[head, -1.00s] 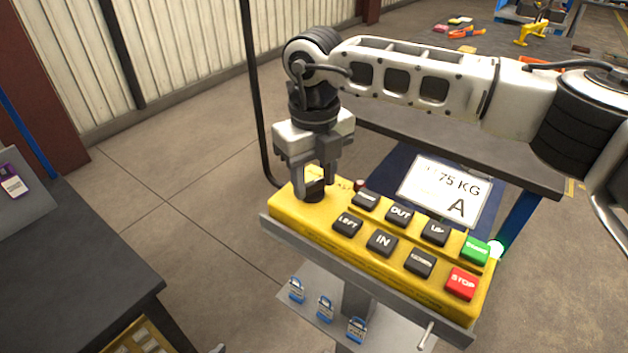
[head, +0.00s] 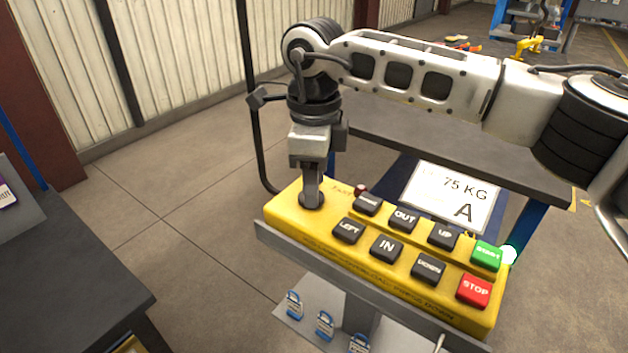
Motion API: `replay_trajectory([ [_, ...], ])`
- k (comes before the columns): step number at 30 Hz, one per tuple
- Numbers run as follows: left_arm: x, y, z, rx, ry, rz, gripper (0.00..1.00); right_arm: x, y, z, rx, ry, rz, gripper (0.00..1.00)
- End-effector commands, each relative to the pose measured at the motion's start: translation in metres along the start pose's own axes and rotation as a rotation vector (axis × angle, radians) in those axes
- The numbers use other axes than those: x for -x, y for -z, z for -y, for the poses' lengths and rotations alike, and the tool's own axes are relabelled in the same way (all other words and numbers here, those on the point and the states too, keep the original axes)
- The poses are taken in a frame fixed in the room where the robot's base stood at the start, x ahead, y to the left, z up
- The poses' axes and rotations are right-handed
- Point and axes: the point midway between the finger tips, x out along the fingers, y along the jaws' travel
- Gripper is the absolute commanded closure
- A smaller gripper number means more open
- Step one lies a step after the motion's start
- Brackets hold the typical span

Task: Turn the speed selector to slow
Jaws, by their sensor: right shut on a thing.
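A yellow control pendant (head: 285,217) lies tilted on a grey holder, with black buttons, a green START button (head: 487,254) and a red STOP button (head: 474,290). The speed selector (head: 312,201) is a dark round knob at the pendant's left end, mostly hidden by the gripper. My right gripper (head: 312,196) points down from above, shut on the selector. Its fingers are seen edge-on, so the knob's pointer cannot be read. My left gripper is not in view.
A white card reading 75 KG A (head: 452,196) stands behind the pendant. Blue padlocks (head: 325,325) sit on a shelf below it. A dark table (head: 70,275) is at the left. Open floor lies between the table and pendant.

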Motion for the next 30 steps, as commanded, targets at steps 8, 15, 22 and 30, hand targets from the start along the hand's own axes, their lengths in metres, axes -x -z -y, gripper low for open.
replay_trajectory([
  [8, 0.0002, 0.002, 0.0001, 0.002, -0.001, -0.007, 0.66, 0.0018, -0.0003, 0.001, 0.065, 0.003, 0.003, 0.81],
  [15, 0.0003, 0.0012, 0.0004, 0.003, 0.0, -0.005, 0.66, 0.0022, -0.0004, 0.0011, 0.076, 0.003, 0.003, 0.81],
  [22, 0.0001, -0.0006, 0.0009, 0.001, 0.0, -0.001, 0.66, 0.0023, -0.0004, 0.0011, 0.076, 0.004, 0.003, 0.5],
  [30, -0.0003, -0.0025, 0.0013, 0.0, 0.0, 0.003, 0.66, 0.0011, -0.0002, 0.0008, 0.074, 0.002, 0.001, 0.36],
])
